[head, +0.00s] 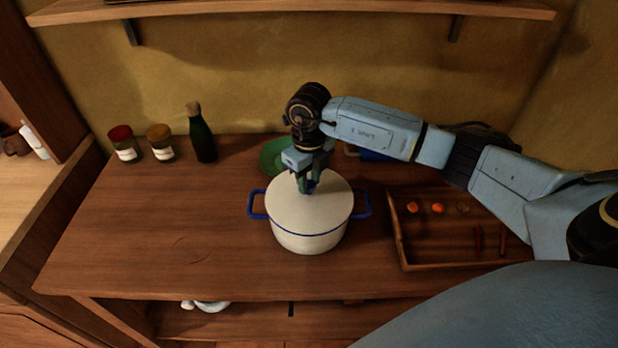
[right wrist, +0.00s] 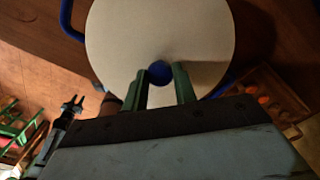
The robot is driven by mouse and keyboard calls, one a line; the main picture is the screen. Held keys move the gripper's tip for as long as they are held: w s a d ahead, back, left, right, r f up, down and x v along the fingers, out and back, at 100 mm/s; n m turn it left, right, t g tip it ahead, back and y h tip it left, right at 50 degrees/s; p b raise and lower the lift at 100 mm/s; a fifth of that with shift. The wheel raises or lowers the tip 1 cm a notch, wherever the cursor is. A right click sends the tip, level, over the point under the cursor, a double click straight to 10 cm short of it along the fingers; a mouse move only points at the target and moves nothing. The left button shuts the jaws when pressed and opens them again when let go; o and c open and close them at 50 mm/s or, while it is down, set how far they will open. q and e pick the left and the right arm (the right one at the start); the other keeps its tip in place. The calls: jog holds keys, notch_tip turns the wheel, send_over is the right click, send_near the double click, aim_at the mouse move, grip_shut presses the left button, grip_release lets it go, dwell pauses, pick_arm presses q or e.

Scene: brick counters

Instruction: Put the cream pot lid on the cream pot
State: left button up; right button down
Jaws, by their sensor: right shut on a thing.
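The cream pot (head: 310,243) stands on the wooden counter, with blue handles at its left and right. The round cream pot lid (head: 325,208) lies over its opening and looks level; I cannot tell whether it fully rests on the rim. My right gripper (head: 309,186) is above the lid, pointing down and shut on its blue knob. In the right wrist view the knob (right wrist: 160,73) shows between the two green fingers, with the pale lid (right wrist: 160,30) around it. The lid hides the inside of the pot. My left gripper does not show in the head view.
A wooden tray (head: 458,265) with small red and orange things stands right of the pot. A green dish (head: 270,158) is behind it. A dark bottle (head: 201,140) and two jars (head: 124,146) (head: 160,145) stand at the back left. The counter's front left is clear.

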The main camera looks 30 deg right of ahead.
dwell(0.6)
jog(key=c, duration=0.6)
grip_release()
jog(key=shift+f, duration=0.1)
jog(key=shift+o, duration=0.2)
jog(key=shift+r+p, duration=2.35)
jog(key=shift+r, duration=1.2)
